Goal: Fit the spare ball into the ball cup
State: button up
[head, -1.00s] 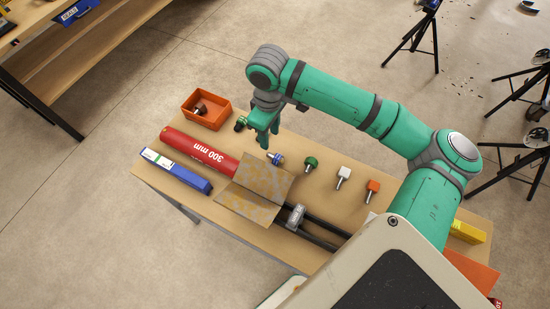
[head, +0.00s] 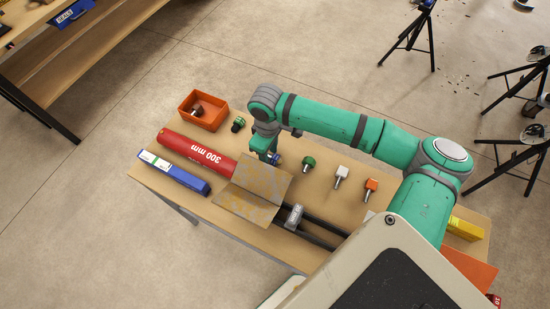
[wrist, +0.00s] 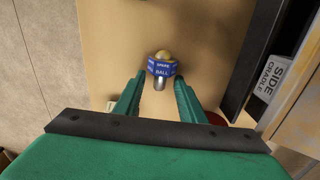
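The spare ball (wrist: 162,68) has a blue band lettered "SPARE BALL", a yellowish top and a metal stem. In the wrist view it lies just ahead of my fingertips, with its stem between them. My gripper (wrist: 159,80) is open and empty, one finger on each side. In the head view my gripper (head: 266,155) is low over the table, with the spare ball (head: 279,160) partly hidden just to its right. I cannot tell whether the fingers touch it. I cannot identify the ball cup for sure in either view.
Green (head: 308,163), white (head: 341,171) and orange (head: 371,184) stemmed pieces lie to the right. A dark green piece (head: 238,124) and an orange bin (head: 188,112) are to the left. A red tube (head: 190,148) and folded sheet (head: 240,205) lie in front. Tripods (head: 425,20) stand behind.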

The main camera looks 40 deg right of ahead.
aim_at(269, 155)
jog(key=shift+f, duration=0.1)
grip_shut()
notch_tip(269, 155, up, 18)
dwell(0.8)
